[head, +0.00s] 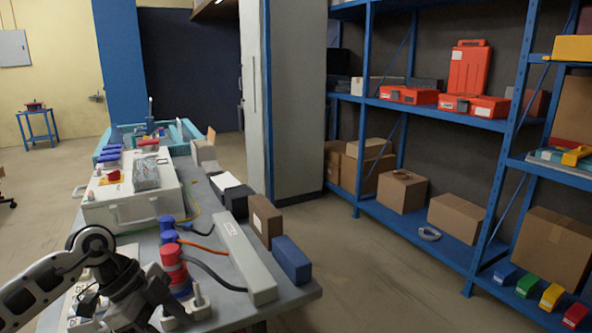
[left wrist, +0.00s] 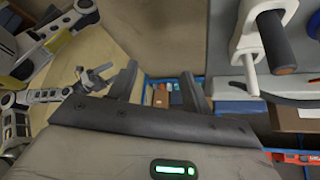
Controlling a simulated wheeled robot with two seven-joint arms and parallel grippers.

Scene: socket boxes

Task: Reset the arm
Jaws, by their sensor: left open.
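My left arm comes in from the lower left of the head view. Its dark left gripper (head: 148,300) is low over the near end of the grey table (head: 290,296), beside the red and blue sockets. In the left wrist view the two black fingers of the left gripper (left wrist: 162,88) stand wide apart with nothing between them. The red socket (head: 173,264) stands just right of the gripper in the head view, partly hidden by it. My right gripper cannot be made out in the head view.
A white socket box (head: 128,214) and a long grey bar (head: 243,262) are on the table. A blue block (head: 291,260) and a brown box (head: 265,221) sit by its right edge. Blue shelving (head: 362,110) stands at right. The floor (head: 370,280) between is clear.

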